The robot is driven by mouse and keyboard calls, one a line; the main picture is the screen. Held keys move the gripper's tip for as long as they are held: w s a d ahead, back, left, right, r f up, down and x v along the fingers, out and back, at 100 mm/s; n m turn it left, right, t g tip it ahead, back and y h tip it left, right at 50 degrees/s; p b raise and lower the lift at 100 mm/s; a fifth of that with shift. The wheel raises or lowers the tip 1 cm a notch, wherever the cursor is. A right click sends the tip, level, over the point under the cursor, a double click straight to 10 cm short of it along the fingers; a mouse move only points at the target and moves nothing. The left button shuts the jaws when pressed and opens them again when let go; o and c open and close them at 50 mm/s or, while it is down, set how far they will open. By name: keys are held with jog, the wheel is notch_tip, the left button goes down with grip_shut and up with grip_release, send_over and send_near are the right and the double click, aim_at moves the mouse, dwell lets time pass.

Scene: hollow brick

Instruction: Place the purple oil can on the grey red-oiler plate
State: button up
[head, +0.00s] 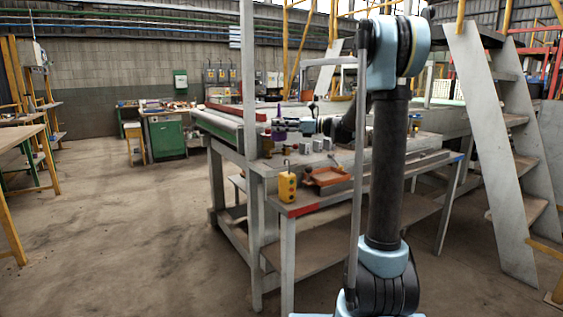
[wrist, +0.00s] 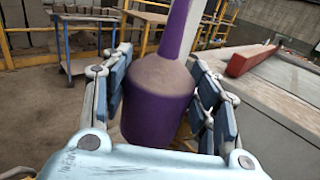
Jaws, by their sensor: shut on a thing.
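The purple oil can (wrist: 150,110) fills the middle of the wrist view, with a rounded, dusty top and a purple spout rising to the upper edge. My gripper (wrist: 163,82) has its blue-padded fingers on both sides of the can and is shut on it. In the head view my gripper (head: 291,127) is small and far off above the workbench, and the purple can (head: 279,133) shows at its left end. The can's base is hidden in the wrist view. I cannot pick out the grey red-oiler plate with certainty among the small things on the bench.
The workbench (head: 262,167) holds a yellow button box (head: 287,186), a reddish-brown tray (head: 328,178) and several small grey pieces (head: 305,148). A red bar (wrist: 250,60) lies on the long surface at right in the wrist view. Open floor (head: 130,230) spreads left of the bench.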

aim_at(279, 135)
notch_tip(279, 135, down, 5)
jog(key=shift+w+a+r, duration=0.15)
jog(key=shift+r, duration=0.05)
jog(key=shift+f, duration=2.6)
jog(key=shift+f, duration=0.1)
jog(key=o, duration=1.2)
jog(key=shift+o, duration=0.2)
jog(key=s+d, duration=0.2)
jog(key=d, duration=1)
jog(key=shift+s, duration=0.2)
